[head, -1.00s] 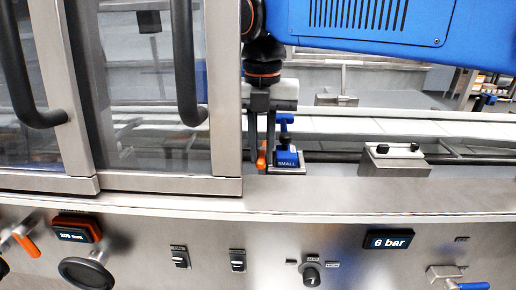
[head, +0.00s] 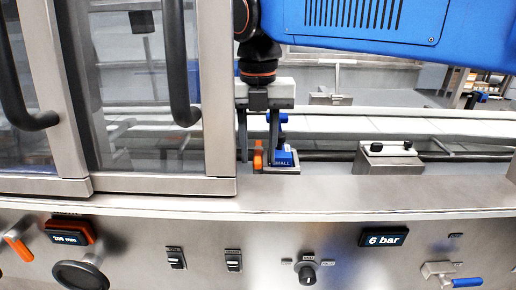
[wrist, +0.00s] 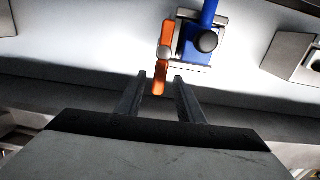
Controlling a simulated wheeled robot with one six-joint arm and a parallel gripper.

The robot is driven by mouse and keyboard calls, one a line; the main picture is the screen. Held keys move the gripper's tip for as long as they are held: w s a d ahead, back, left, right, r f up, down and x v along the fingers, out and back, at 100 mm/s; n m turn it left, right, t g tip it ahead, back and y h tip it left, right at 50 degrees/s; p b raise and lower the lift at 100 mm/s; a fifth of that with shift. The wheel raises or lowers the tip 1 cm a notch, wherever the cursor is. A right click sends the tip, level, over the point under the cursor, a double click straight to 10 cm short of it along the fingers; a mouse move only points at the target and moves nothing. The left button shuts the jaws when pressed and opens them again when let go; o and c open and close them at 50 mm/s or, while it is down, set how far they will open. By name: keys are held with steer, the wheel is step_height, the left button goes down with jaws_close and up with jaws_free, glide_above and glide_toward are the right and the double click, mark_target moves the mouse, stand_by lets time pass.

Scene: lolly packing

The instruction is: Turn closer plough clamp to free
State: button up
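The orange clamp lever (wrist: 165,36) is a short bar on a round pale pivot, beside a blue block (wrist: 194,50) with a dark round knob. In the head view the orange lever (head: 258,157) stands just left of the blue block marked SMALL (head: 283,158). I take this lever for the plough clamp; whether it is the closer one I cannot tell. My gripper (wrist: 161,78) is open, with its two fingers apart. The lever's near end lies between the fingertips in the wrist view, with gaps on both sides. In the head view my gripper (head: 258,150) points down over it.
A metal block with black knobs (head: 389,158) stands to the right on the steel ledge. The glazed door frame (head: 219,100) is close on the left. The front panel below carries a 6 bar display (head: 384,237), knobs and switches.

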mark_target(258, 156)
step_height(258, 156, up, 17)
steer(key=shift+r, duration=0.2)
stand_by(0.6)
